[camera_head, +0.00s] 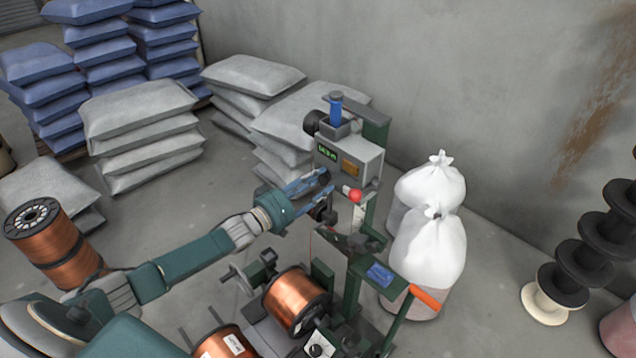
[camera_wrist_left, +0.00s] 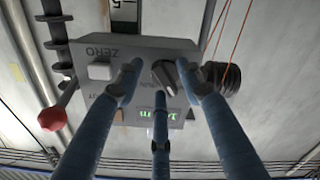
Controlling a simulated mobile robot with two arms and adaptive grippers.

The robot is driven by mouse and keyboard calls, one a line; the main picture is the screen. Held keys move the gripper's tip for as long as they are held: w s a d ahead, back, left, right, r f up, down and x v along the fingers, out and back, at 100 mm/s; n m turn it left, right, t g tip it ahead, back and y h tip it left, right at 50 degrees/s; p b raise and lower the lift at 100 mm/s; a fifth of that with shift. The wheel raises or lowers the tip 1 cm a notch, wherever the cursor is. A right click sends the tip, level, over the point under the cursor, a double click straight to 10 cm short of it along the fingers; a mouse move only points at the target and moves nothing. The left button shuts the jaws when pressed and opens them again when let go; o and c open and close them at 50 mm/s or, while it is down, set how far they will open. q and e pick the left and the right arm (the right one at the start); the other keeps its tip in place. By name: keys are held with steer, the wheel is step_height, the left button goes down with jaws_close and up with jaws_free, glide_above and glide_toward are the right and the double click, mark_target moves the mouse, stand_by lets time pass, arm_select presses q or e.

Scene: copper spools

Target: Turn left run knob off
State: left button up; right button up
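The run knob (camera_wrist_left: 165,77) is a dark round knob with a light pointer line on the grey control box (camera_wrist_left: 110,57). In the left wrist view the box appears upside down, with a ZERO label and part of a RUN label. My left gripper (camera_wrist_left: 158,70) has its blue fingers spread around the knob. Whether they touch it I cannot tell. In the head view the box (camera_head: 367,157) stands on the green machine, and my left gripper (camera_head: 322,183) is at its lower front, hiding the knob. My right gripper is not in view.
A red ball-ended lever (camera_head: 355,196) is close to the right of the gripper. Copper spools (camera_head: 296,300) sit below on the machine. White sacks (camera_head: 430,245) stand at the right, and grey bags (camera_head: 290,120) are stacked behind. Thin red wires (camera_wrist_left: 232,45) run beside the box.

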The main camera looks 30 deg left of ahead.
arm_select(q)
steer(key=v, duration=1.2)
stand_by(0.4)
steer(key=s+a+f+g+y, duration=0.15)
steer(key=s+f, duration=0.45)
steer(key=f, duration=0.6)
steer(key=s+f+m+g+y, duration=0.1)
steer(key=s+f+g+y, duration=0.3)
steer(key=f, duration=0.8)
steer(key=s+a+f+g, duration=0.1)
steer(key=s+f+g, duration=0.1)
steer(key=s+f, duration=0.7)
steer(key=s+d+f+m+g, duration=0.1)
steer(key=s+d+f, duration=0.4)
steer(key=s, duration=0.5)
steer(key=s+d+f+m+g, duration=0.2)
steer(key=s+d+f+g, duration=0.2)
steer(key=s+f, duration=0.4)
steer(key=s+d+f+m+g, duration=0.1)
steer(key=s+d+f+g, duration=0.2)
steer(key=s, duration=0.9)
steer(key=d+f, duration=0.3)
steer(key=f, duration=0.1)
steer(key=shift+d+m, duration=0.35)
steer(key=shift+m, duration=0.05)
steer(key=shift+g, duration=0.25)
